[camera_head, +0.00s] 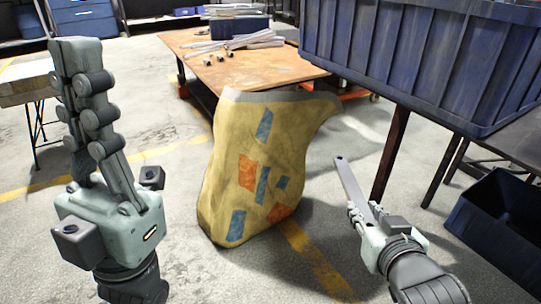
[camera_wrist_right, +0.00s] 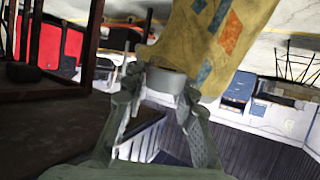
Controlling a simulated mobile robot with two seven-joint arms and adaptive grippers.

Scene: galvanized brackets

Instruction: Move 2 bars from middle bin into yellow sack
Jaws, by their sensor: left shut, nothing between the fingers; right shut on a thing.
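The yellow sack (camera_head: 222,168), with blue and orange patches, stands on the floor in mid-view. Its pale rim is at the top; its inside is hidden. My right gripper (camera_head: 366,214) is shut on a grey flat bar (camera_head: 349,183), which points up and left, to the right of the sack and apart from it in the picture. In the right wrist view the bar (camera_wrist_right: 166,80) shows between the fingers, with the sack (camera_wrist_right: 215,45) beyond. My left gripper (camera_head: 76,60) is shut and empty, pointing up at the left. I cannot tell which bin is the middle one.
A large blue bin (camera_head: 400,55) stands on a table at the upper right; its contents are hidden. Another dark blue bin (camera_head: 490,215) is lower right. Behind the sack, a wooden table (camera_head: 270,70) carries metal bars (camera_head: 235,43) and a small blue bin (camera_head: 240,27). Floor beside the sack is clear.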

